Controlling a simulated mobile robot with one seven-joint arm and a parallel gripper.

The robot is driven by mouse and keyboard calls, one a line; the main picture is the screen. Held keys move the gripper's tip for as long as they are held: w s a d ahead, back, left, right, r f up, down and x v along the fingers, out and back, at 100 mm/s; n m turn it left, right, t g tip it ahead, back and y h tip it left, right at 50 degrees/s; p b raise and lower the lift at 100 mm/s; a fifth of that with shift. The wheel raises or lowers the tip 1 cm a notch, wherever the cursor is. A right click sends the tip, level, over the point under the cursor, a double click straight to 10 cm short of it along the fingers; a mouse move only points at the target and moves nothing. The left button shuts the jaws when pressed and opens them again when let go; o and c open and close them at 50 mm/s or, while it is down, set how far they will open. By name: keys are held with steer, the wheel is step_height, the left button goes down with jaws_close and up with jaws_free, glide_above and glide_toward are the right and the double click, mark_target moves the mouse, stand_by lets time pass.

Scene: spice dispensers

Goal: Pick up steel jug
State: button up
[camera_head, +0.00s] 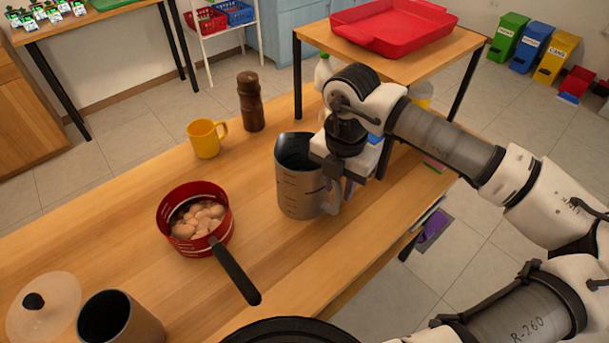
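The steel jug (298,188) stands upright on the wooden table, near the middle of the head view. It is a grey metal cylinder with a dark open top and a handle on its right side. My gripper (336,192) points down at the jug's right side, by the handle. The wrist covers part of the jug's rim and upper handle. The fingers are small and partly hidden, so I cannot tell whether they are open or closed around the handle.
A red pot (190,230) holding brownish round items is left of the jug, its black handle (235,273) pointing toward the front. A yellow mug (205,138) and a brown pepper mill (250,103) stand behind. A dark-mouthed canister (140,325) and a lid (45,308) are front left. A raised shelf (440,50) holds a red tray (393,38).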

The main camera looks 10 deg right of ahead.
steer(key=shift+f, duration=1.25)
jaws_close()
steer(key=shift+w+r, duration=0.1)
stand_by(0.3)
